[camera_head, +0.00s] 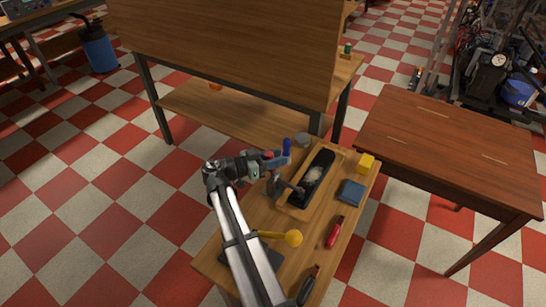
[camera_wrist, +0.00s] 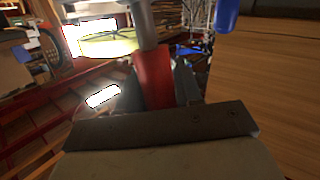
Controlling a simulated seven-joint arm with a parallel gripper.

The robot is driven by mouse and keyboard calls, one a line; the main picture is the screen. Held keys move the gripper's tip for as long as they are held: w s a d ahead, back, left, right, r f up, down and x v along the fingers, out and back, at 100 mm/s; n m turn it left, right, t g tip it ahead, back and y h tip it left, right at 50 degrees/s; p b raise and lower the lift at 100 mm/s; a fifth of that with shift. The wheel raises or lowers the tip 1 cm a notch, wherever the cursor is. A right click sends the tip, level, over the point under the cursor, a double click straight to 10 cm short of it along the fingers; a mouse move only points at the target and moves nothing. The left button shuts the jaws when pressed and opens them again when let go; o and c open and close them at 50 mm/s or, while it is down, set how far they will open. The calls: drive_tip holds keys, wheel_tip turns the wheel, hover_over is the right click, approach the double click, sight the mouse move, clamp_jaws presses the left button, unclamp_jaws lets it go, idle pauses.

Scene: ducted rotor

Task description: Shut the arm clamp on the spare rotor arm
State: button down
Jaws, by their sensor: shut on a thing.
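My gripper (camera_head: 268,163) is at the left side of a wooden tray (camera_head: 284,207) on the small workbench. In the wrist view, a red grip (camera_wrist: 153,80) on a grey rod (camera_wrist: 145,24) stands between my fingers, and my gripper is shut on it. It looks like a clamp handle. Its red end shows small in the head view (camera_head: 268,154). A blue handle (camera_head: 286,146) stands just right of it, apart from my gripper. A long black part (camera_head: 318,172) with a pale patch lies in the tray. I cannot tell which part is the spare rotor arm; the clamp's jaw is hidden.
A red tool (camera_head: 334,232) and a yellow-ended tool (camera_head: 293,238) are nearer the front. A tall wooden panel (camera_head: 230,45) stands behind; a bare brown table (camera_head: 450,145) is at right.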

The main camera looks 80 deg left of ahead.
drive_tip(key=shift+d, duration=0.1)
drive_tip(key=c, duration=0.8)
unclamp_jaws()
drive_tip(key=shift+w, duration=0.1)
drive_tip(key=shift+c, duration=0.2)
drive_tip(key=v, duration=1.4)
drive_tip(key=shift+r, duration=0.1)
